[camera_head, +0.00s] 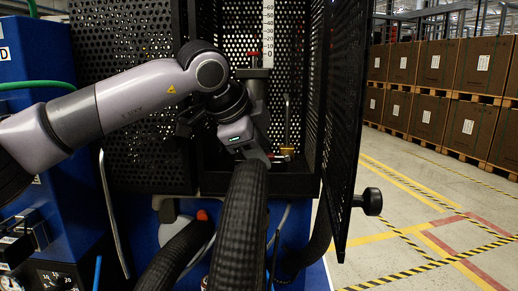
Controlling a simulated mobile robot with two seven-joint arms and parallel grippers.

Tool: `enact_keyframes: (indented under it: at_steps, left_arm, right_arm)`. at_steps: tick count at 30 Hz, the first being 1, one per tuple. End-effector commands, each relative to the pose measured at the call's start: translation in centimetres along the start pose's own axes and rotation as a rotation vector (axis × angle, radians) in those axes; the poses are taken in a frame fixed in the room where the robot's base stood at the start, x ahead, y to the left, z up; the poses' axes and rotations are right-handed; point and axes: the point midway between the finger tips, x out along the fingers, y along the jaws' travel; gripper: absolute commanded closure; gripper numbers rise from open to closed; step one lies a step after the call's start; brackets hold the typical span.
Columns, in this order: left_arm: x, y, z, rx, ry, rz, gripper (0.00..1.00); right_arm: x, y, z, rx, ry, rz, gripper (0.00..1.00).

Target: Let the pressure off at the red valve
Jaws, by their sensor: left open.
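A small red part (286,150), which looks like the valve handle, shows low inside the black mesh cabinet. My left arm reaches in from the left, and my left gripper (268,156) is open at the cabinet's front, close to the left of this red part. I cannot tell whether they touch. The thick black hose in front and the gripper itself hide part of the area around the valve. A second red piece (253,54) sits higher, beside the white scale. My right gripper is not in view.
The mesh door (348,120) stands open on the right, with a black knob (368,201). Thick black hoses (240,225) rise in front of the cabinet. A blue unit (48,60) with a green hose is at left. Boxes on pallets (432,66) stand far right; the floor between is clear.

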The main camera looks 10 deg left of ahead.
Motion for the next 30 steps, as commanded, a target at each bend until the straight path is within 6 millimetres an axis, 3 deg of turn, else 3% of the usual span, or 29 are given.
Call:
enact_keyframes:
  at_steps: [6, 10, 20, 30]
  left_arm:
    - [0.0, 0.0, 0.0, 0.001, 0.000, 0.000, 0.60]
    - [0.0, 0.0, 0.0, 0.001, 0.000, 0.000, 1.00]
    - [-0.1, -0.1, -0.2, 0.015, -0.021, 0.006, 1.00]
    - [-0.7, -0.7, -1.2, 0.116, -0.186, 0.048, 1.00]
  right_arm:
    - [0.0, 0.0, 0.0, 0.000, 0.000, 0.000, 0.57]
    - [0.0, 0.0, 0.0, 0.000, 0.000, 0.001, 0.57]
    - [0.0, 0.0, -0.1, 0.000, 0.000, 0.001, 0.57]
    - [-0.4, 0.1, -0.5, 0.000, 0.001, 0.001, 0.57]
